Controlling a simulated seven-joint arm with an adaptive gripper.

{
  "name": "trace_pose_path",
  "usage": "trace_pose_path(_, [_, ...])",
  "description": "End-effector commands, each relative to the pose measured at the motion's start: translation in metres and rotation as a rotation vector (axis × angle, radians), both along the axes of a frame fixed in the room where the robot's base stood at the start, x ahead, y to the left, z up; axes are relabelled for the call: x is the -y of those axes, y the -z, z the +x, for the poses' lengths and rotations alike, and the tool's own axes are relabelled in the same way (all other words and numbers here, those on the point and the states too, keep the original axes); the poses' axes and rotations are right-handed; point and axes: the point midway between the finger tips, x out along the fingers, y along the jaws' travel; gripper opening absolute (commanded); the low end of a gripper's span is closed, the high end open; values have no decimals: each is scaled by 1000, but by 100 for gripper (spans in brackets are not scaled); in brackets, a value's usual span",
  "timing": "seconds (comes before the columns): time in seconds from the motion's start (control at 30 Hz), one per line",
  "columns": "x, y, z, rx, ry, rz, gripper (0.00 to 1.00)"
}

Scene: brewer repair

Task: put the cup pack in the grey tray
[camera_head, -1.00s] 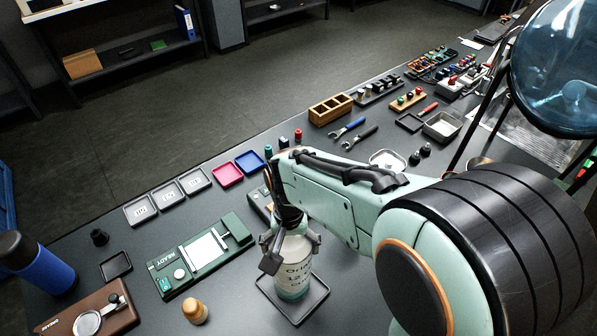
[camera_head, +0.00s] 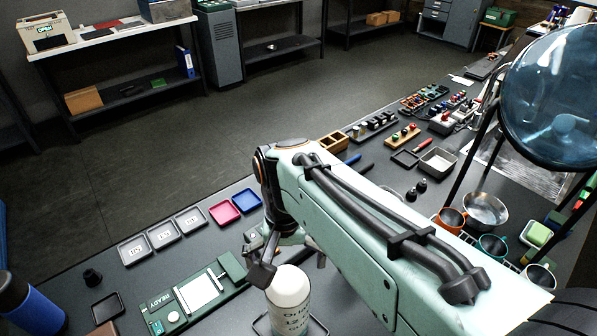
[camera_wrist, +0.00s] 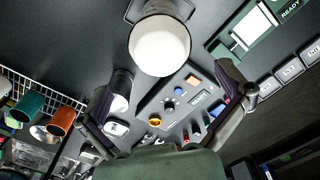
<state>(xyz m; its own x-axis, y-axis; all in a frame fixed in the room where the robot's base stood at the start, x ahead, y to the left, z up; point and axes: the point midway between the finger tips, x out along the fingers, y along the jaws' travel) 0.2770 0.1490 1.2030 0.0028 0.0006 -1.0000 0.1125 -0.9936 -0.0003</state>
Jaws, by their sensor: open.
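The cup pack (camera_head: 289,300), a white upright cylinder with printed lettering, stands at the bottom centre of the head view. A thin dark tray rim (camera_head: 319,326) shows around its base, partly cut off by the picture edge. In the wrist view I see the pack's round white top (camera_wrist: 160,50), with parts of the tray (camera_wrist: 132,12) beside it. My gripper (camera_head: 290,266) is open and empty. In the wrist view its fingers (camera_wrist: 168,92) are spread wide, and the pack lies beyond the tips, apart from both.
A green READY fixture (camera_head: 197,293) lies left of the pack. Labelled grey trays (camera_head: 163,236), a pink tray (camera_head: 224,212) and a blue tray (camera_head: 247,200) line the far edge. A blue bottle (camera_head: 32,305) stands at left. Cups and a metal bowl (camera_head: 486,209) sit right.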

Motion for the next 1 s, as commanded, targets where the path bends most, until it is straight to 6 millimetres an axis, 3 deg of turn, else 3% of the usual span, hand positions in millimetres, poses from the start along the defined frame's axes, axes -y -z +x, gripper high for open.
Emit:
trace_pose_path(0.1, [0,-20,1,3,1,1,100])
trace_pose_path(0.23, [4,-32,-2,1,3,-1,100])
trace_pose_path(0.33, [32,-35,-17,2,11,-5,100])
trace_pose_path(0.5, [103,-22,-82,-5,20,12,100])
trace_pose_path(0.6, [124,-6,-119,-10,18,36,100])
trace_pose_path(0.73, [132,9,-146,-12,10,61,100])
trace_pose_path(1.0, [133,12,-151,-14,6,66,100])
